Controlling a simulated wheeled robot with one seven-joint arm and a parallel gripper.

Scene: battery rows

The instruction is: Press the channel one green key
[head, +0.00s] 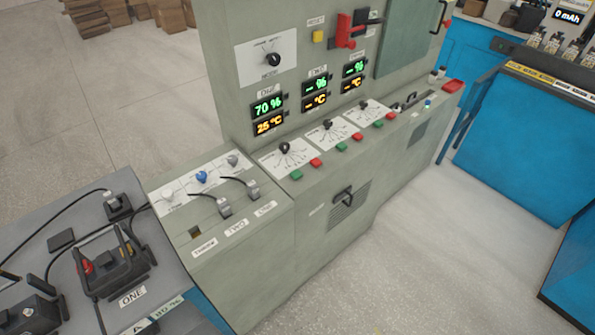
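The grey charger console (300,225) stands in the middle of the head view. Its sloping ledge has three channel plates, each with a black knob and a green and a red key. The nearest green key (297,175) sits beside a red key (316,162), below the display reading 70 % and 25 °C (268,115). The label above that display seems to read ONE but is blurred. A middle green key (341,147) and a far green key (378,124) sit under displays showing dashes. The keys look unobstructed. My gripper is not in view.
Leads occupy the sockets labelled TWO (225,207) and ONE (253,190); the third socket (195,232) is empty. A bench with a battery marked ONE (110,265) stands at the left. Blue units (530,135) stand at the right. Floor in front of the console is clear.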

